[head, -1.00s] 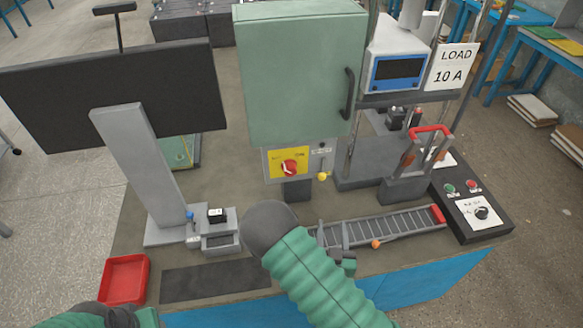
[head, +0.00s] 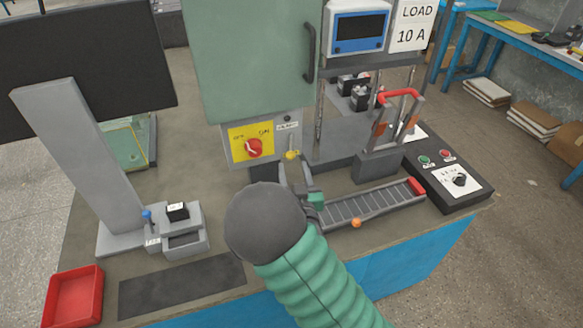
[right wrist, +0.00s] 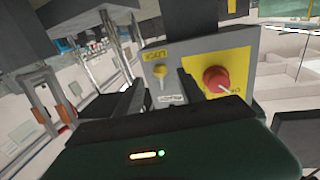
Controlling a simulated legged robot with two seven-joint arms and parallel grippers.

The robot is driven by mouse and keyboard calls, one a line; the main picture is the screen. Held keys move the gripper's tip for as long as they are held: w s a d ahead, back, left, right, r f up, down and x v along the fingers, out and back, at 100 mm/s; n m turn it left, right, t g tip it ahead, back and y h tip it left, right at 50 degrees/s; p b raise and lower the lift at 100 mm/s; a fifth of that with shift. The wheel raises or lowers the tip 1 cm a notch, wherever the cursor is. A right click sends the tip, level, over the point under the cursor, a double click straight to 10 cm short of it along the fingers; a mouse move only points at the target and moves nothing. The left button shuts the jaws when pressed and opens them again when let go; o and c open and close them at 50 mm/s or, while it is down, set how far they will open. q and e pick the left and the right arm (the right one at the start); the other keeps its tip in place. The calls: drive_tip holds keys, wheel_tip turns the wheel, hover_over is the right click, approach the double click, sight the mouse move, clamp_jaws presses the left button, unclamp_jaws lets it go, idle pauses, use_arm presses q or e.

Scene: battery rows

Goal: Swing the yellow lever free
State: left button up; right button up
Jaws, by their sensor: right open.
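The yellow lever (head: 292,155) is a small knob on a short stem, on the grey switch box (head: 230,152) under the green cabinet. It also shows in the right wrist view (right wrist: 160,72), below a yellow label. My right gripper (head: 295,170) is just in front of and below the lever in the head view. In the right wrist view its two fingers (right wrist: 158,88) are apart, with the lever showing between them; I cannot tell whether they touch it. My left gripper is out of view.
A red rotary knob (head: 254,148) on a yellow plate sits beside the lever. The green cabinet (head: 245,60) with its black handle is above. A roller track (head: 365,205), a red-handled clamp (head: 400,94) and a control box (head: 470,205) stand to the right.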

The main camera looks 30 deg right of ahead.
sight(291, 159)
drive_tip(key=x, duration=0.4)
drive_tip(key=shift+w, duration=0.25)
drive_tip(key=shift+w+d, duration=0.15)
drive_tip(key=shift+d, duration=0.15)
drive_tip(key=shift+c, duration=0.5)
drive_tip(key=shift+a, duration=0.1)
clamp_jaws()
